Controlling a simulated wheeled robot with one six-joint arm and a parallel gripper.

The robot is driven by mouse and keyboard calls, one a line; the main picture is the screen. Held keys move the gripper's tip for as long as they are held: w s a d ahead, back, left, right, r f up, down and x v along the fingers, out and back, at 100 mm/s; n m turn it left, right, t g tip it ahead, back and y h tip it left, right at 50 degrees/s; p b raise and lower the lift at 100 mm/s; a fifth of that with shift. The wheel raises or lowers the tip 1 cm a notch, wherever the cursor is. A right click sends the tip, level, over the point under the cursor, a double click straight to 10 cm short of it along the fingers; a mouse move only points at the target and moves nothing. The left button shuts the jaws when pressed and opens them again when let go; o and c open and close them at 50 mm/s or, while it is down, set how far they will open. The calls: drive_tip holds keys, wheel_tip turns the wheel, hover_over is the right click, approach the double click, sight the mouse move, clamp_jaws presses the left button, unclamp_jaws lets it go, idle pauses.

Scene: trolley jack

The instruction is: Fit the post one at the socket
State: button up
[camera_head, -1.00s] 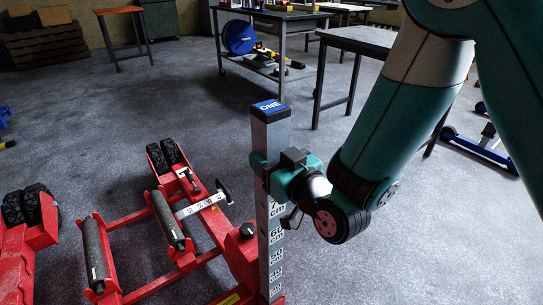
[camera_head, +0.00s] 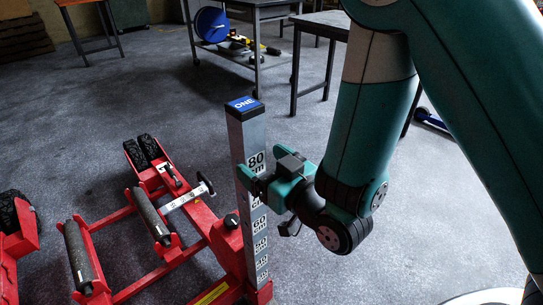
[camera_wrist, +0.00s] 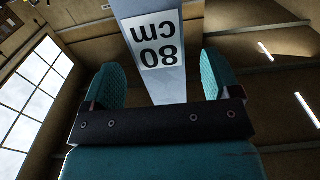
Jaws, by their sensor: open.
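The post (camera_head: 240,138) is a tall grey square column with a dark cap, a blue label reading ONE, and a centimetre scale. It stands upright at the right end of the red jack. Its foot meets a red base (camera_head: 262,293) at the bottom of the view; the socket itself is hidden there. My gripper (camera_head: 258,184) is open at the post, just below the 80 cm mark. In the wrist view the post (camera_wrist: 165,80) shows between the two teal fingers (camera_wrist: 160,85), with a gap on each side. I cannot tell how far the fingertips reach around it.
The red trolley jack (camera_head: 205,235) has black rollers (camera_head: 80,255), wheels (camera_head: 145,152) and a handle left of the post. Behind are a table (camera_head: 320,22) and a cart with a blue reel (camera_head: 211,24). Grey floor is clear between them.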

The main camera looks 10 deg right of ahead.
drive_tip(key=s+d+p, duration=0.1)
drive_tip(key=p, duration=0.3)
drive_tip(key=shift+r, duration=0.4)
drive_tip(key=shift+s+d+f+p, duration=0.25)
drive_tip(key=shift+s+p, duration=0.25)
drive_tip(key=shift+p, duration=0.4)
